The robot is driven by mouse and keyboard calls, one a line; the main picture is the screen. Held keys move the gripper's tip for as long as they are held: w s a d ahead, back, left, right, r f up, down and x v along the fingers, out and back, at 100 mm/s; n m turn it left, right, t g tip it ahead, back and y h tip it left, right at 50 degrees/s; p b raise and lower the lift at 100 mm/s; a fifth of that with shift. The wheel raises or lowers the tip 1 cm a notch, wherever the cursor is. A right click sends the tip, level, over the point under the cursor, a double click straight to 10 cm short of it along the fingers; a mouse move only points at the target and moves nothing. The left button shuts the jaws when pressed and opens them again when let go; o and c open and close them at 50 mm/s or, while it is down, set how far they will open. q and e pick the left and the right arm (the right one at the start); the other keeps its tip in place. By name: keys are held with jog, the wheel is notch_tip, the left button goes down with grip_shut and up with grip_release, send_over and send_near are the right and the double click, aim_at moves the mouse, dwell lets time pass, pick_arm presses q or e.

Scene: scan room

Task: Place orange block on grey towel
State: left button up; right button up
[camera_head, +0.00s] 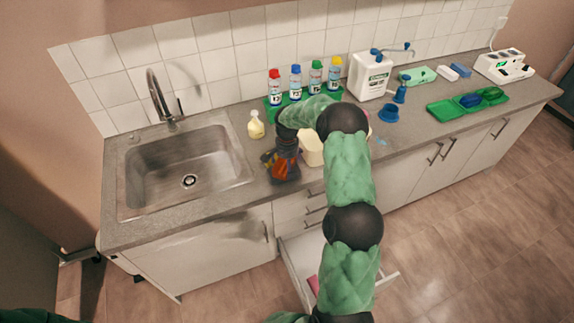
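My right gripper (282,168) is low over the counter, just right of the sink, pointing down. An orange block (285,170) shows between and behind its dark fingers, partly covered by them. I cannot tell whether the fingers press on it or whether it rests on the counter. I cannot make out a grey towel; my arm hides part of the counter. My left gripper is out of view.
The sink (185,165) is to the left, with a yellowish bottle (256,125) beside it. A green rack (275,113) of capped bottles and a white canister (369,76) stand behind. A cream container (311,148) is close right of the gripper. A drawer (300,268) stands open below.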

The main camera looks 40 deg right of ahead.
jog(key=shift+r, duration=0.1)
notch_tip(320, 180, up, 12)
jog(key=shift+p, duration=0.35)
dwell(0.4)
